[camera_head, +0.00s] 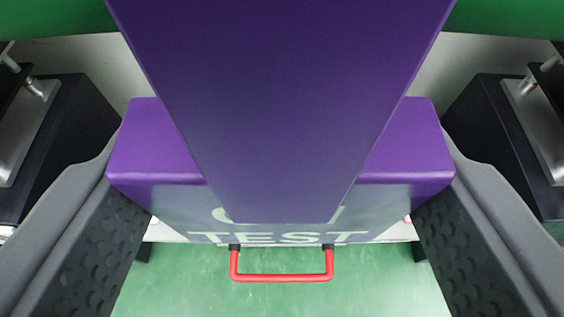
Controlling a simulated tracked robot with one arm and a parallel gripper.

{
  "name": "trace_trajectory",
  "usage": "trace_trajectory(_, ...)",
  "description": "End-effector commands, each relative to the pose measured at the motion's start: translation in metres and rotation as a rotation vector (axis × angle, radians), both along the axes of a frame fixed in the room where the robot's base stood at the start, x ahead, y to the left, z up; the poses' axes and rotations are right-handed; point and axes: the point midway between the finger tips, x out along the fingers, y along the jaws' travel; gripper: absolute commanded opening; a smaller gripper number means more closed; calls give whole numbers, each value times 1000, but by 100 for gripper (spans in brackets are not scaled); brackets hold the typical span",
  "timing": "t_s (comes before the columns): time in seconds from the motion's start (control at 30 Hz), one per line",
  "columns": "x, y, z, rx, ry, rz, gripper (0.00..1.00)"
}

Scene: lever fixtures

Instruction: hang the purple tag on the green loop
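The purple tag (285,100) fills the middle of the camera_head view. It has a wide crossbar (150,150) and a long flat part that narrows away from the camera. My gripper (281,195) has one dark padded finger at each end of the crossbar, and both press against it. A thick green bar (50,18) runs along the top edge and shows again at the top right; its middle is hidden behind the tag. It may be the green loop, but its full shape is out of view. I cannot tell whether the tag touches it.
A red handle (282,278) on black mounts sits below the tag, at the edge of a pale panel with "TEST" lettering (290,238). A green floor-like surface (180,285) lies beyond it. The tag hides much of the panel.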

Motion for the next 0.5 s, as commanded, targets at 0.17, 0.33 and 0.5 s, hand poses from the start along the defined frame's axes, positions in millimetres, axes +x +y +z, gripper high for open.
trace_trajectory(0.17, 0, 0, -7, 0, -1, 0, 29)
trace_trajectory(0.33, 0, 0, -8, 0, -2, 0, 29)
trace_trajectory(0.5, 0, 0, -8, 0, -1, 0, 80)
